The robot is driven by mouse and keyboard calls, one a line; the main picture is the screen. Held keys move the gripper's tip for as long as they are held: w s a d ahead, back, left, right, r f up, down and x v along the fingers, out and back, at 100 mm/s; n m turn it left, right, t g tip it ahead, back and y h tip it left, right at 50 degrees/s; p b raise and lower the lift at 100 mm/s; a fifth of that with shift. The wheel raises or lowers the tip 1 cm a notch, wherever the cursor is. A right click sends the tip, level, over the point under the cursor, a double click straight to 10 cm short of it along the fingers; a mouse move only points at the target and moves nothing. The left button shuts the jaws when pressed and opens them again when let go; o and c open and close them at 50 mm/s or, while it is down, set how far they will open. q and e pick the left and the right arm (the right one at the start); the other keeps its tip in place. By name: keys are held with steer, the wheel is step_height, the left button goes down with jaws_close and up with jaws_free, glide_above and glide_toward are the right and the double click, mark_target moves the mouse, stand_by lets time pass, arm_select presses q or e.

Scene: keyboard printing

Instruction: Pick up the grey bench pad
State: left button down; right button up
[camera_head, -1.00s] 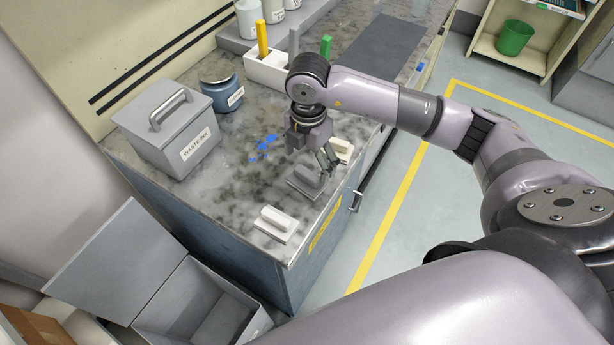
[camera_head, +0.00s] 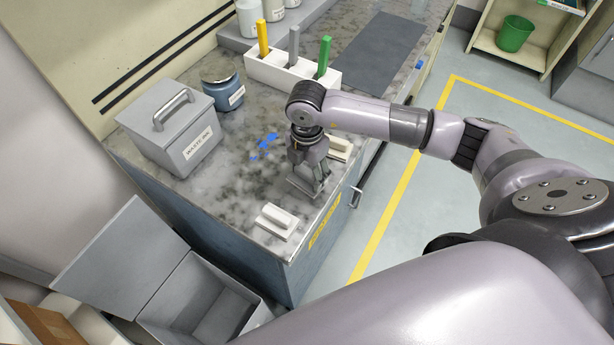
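The grey bench pad (camera_head: 298,188) lies on the marbled bench top near its front edge, mostly hidden under my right gripper. My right gripper (camera_head: 311,180) points down over it, with its fingers at the pad's handle. The view does not show whether the fingers are closed on the handle. The pad appears flat on the bench. My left gripper is not in view.
A white pad (camera_head: 277,222) lies close in front, and a cream pad (camera_head: 341,148) lies just behind my gripper. Blue spots (camera_head: 265,145) mark the bench. A grey waste box (camera_head: 172,130), a blue jar (camera_head: 224,93) and a white holder (camera_head: 292,72) stand farther back.

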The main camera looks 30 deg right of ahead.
steer(key=c, duration=0.6)
steer(key=shift+r, duration=0.1)
step_height(320, 180, up, 13)
steer(key=b, duration=0.3)
step_height(320, 180, up, 6)
steer(key=f, duration=0.1)
glide_above(306, 171)
steer(key=shift+s+r, duration=0.1)
steer(key=shift+r, duration=0.85)
